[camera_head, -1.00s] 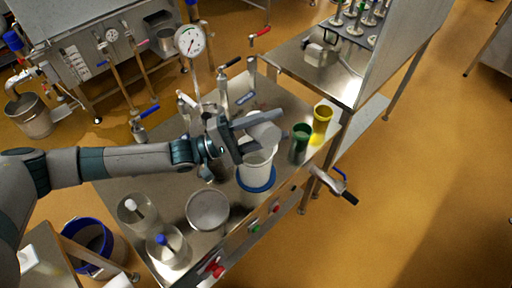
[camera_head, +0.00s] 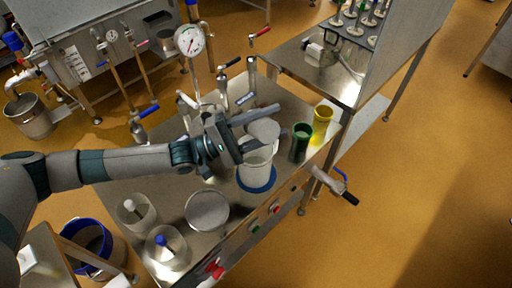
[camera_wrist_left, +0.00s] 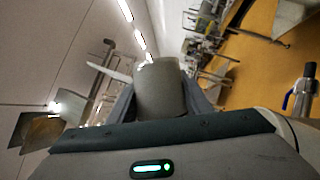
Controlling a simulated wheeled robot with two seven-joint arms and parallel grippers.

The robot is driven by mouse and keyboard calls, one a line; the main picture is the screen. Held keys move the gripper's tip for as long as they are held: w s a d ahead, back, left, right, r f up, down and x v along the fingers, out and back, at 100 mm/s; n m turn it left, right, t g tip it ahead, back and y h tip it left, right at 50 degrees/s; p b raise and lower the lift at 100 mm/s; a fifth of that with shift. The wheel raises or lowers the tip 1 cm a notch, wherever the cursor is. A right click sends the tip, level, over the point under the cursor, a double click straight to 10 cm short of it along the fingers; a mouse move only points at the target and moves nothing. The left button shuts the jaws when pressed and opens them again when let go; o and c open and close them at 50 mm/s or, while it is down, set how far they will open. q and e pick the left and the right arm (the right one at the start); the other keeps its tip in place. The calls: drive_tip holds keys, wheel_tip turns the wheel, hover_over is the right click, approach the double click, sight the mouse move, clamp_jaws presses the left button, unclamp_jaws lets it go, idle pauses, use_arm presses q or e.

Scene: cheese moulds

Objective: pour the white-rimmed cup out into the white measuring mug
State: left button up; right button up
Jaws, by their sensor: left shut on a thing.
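My left gripper (camera_head: 262,128) is shut on a pale grey cup (camera_head: 264,130), its fingers on either side. The cup is held directly above the white measuring mug (camera_head: 256,173), overlapping its far rim in the head view. I cannot tell whether the two touch. The mug stands upright on a blue round base (camera_head: 258,188). In the left wrist view the held cup (camera_wrist_left: 160,91) sits between the fingers and shows only its outer side. Its contents, any stream, and most of the mug's inside are hidden. My right gripper is not in view.
A green cup (camera_head: 300,142) and a yellow cup (camera_head: 322,117) stand right of the mug. Taps and a pressure gauge (camera_head: 189,40) rise behind the arm.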

use_arm(q)
drive_tip(key=shift+w+a+r+n+t+b, duration=0.2)
drive_tip(key=shift+w+n+t+b, duration=0.25)
drive_tip(key=shift+n, duration=0.45)
drive_tip(key=shift+w+a+r+n+t+b, duration=0.2)
drive_tip(key=shift+n+t, duration=0.35)
drive_tip(key=shift+n, duration=0.35)
idle(0.8)
drive_tip(key=shift+s+d, duration=0.1)
drive_tip(key=m+g, duration=0.1)
drive_tip(key=s+m+g+p, duration=0.1)
drive_tip(key=m, duration=0.1)
drive_tip(key=d+m+p, duration=0.1)
drive_tip(key=m, duration=0.1)
drive_tip(key=shift+s+f+g, duration=0.3)
drive_tip(key=shift+g, duration=0.1)
drive_tip(key=shift+s+f+m, duration=0.1)
drive_tip(key=shift+f+m, duration=0.2)
drive_tip(key=shift+y, duration=0.3)
